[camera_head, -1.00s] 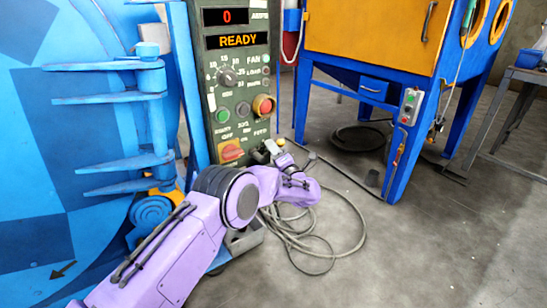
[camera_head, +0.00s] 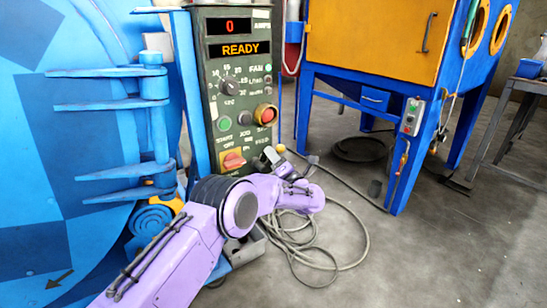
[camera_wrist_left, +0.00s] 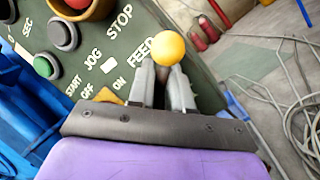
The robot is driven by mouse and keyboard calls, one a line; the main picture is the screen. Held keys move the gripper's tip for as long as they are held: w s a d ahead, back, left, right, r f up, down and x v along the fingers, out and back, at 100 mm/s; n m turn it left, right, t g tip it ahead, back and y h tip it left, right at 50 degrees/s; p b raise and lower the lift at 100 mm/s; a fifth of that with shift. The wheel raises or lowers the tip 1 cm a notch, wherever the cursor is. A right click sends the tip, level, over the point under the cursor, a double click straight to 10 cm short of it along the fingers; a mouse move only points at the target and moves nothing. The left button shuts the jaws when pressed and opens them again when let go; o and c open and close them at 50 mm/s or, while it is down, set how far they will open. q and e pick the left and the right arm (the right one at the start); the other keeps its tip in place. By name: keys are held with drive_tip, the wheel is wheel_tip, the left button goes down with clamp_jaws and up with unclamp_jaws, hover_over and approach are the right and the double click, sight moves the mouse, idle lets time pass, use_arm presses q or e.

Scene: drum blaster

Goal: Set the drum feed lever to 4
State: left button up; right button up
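The drum feed lever has a yellow ball knob (camera_wrist_left: 170,47) on a dark stem, beside the FEED lettering in the left wrist view. In the head view the small yellow knob (camera_head: 281,149) shows at the lower right edge of the green control panel (camera_head: 228,115). My left gripper (camera_wrist_left: 163,73) has its two grey fingers close together on either side of the stem, just below the knob, and looks shut on it. It shows small beside the panel in the head view (camera_head: 273,156). The lever's scale numbers are not readable. My right gripper is not in view.
A red button (camera_head: 266,114), a green button (camera_head: 224,124) and a red-orange switch (camera_head: 233,160) are near the gripper. The blue drum machine (camera_head: 60,150) stands left. A cable (camera_head: 345,265) lies coiled on the floor. A blue-and-orange cabinet (camera_head: 375,45) stands behind.

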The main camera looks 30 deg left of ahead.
use_arm(q)
drive_tip(key=shift+o, duration=1.3)
drive_tip(key=p+v, duration=0.2)
drive_tip(key=v, duration=0.8)
drive_tip(key=shift+s+d, duration=0.2)
drive_tip(key=shift+d, duration=0.05)
